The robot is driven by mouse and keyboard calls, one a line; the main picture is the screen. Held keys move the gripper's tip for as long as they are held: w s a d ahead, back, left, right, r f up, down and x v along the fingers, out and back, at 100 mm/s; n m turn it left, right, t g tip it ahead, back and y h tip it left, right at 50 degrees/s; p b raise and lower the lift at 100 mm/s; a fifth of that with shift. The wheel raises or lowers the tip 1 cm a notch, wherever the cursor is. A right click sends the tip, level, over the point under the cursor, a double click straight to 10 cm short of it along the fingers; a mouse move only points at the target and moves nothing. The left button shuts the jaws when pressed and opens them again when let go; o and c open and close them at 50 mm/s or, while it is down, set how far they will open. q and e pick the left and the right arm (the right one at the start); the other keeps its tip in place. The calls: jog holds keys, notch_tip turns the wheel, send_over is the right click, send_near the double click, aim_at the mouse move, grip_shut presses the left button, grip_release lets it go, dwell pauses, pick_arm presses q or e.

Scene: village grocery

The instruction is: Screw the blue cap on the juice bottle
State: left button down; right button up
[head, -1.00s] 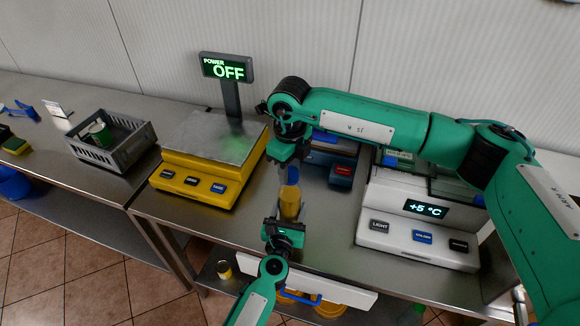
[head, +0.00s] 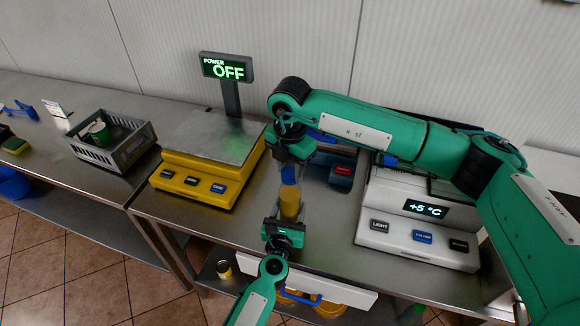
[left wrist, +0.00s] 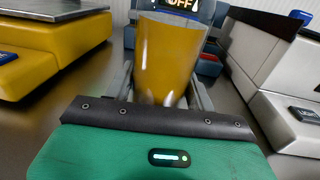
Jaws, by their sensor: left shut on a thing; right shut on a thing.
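The juice bottle (head: 290,205) stands upright on the steel counter, filled with amber juice. It also fills the upper middle of the left wrist view (left wrist: 170,60). My left gripper (head: 287,222) is shut on the bottle from the front, low on its body. My right gripper (head: 290,162) points down above the bottle and is shut on the blue cap (head: 289,175). The cap is right over the bottle's top; the fingers and cap hide the neck, so I cannot tell whether the cap touches it.
A yellow scale (head: 190,180) stands left of the bottle, its display (head: 226,68) reading OFF. A white cooling unit (head: 415,240) showing +5 °C stands at the right. A device with a red button (head: 343,171) is behind. A grey crate (head: 125,155) stands far left.

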jog(key=m, duration=1.3)
jog(key=o, duration=0.9)
jog(key=shift+r, duration=0.1)
jog(key=shift+r, duration=2.2)
jog(key=shift+c, duration=0.2)
